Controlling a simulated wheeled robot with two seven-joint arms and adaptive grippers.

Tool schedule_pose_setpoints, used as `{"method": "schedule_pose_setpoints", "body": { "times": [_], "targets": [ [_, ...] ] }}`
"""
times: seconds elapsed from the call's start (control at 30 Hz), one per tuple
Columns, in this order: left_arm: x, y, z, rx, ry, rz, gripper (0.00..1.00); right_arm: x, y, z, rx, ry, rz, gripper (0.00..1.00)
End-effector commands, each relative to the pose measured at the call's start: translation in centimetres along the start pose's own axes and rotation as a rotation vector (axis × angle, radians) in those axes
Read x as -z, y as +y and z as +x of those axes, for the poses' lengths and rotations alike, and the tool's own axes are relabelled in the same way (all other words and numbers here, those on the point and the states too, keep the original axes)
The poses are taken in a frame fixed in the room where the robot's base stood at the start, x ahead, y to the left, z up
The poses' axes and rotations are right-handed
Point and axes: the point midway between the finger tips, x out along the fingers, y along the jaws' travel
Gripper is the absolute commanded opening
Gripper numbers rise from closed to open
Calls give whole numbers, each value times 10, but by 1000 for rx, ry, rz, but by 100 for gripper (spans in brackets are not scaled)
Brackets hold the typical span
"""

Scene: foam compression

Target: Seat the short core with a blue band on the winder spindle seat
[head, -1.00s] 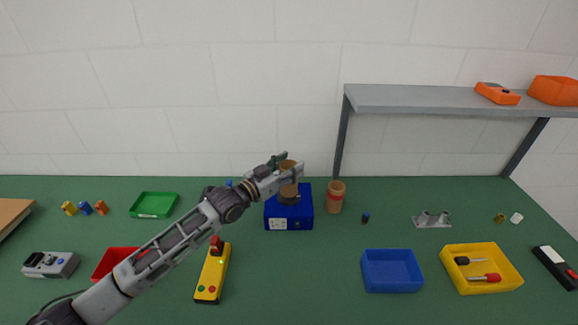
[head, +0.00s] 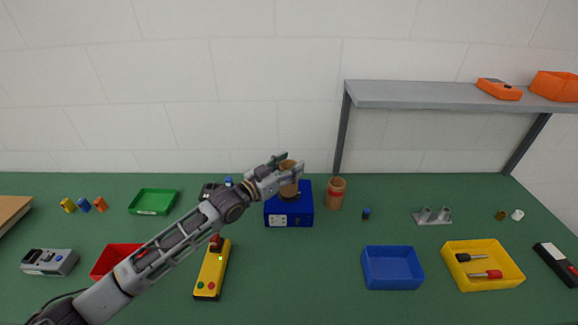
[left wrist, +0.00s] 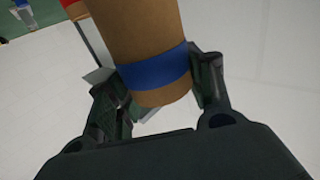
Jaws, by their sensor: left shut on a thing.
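The short core (head: 289,188) is a brown cardboard tube. Its blue band shows in the left wrist view (left wrist: 155,70), near the core's lower end. My left gripper (head: 292,170) is shut on it, with a finger on each side. The core is upright or nearly so in the head view, over the blue winder box (head: 303,209). A dark round seat shows at the core's foot on top of the box. The gripper partly covers this area, and I cannot tell whether the core touches the seat. My right gripper is not in view.
A brown core with a red band (head: 336,195) stands just right of the winder. A yellow control box (head: 211,272) and a red tray (head: 104,263) lie near my left arm. A blue tray (head: 391,285) and a yellow tray (head: 508,256) stand front right. A grey shelf (head: 430,94) overhangs the back right.

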Motion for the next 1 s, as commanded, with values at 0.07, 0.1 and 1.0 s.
{"method": "schedule_pose_setpoints", "body": {
  "times": [0.07,0.1,1.0],
  "targets": [
    [-2,0,0,0,0,0,28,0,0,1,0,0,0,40],
    [-2,0,0,0,0,0,28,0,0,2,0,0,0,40],
    [-7,0,0,0,-1,0,77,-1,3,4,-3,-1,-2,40]
  ]
}}
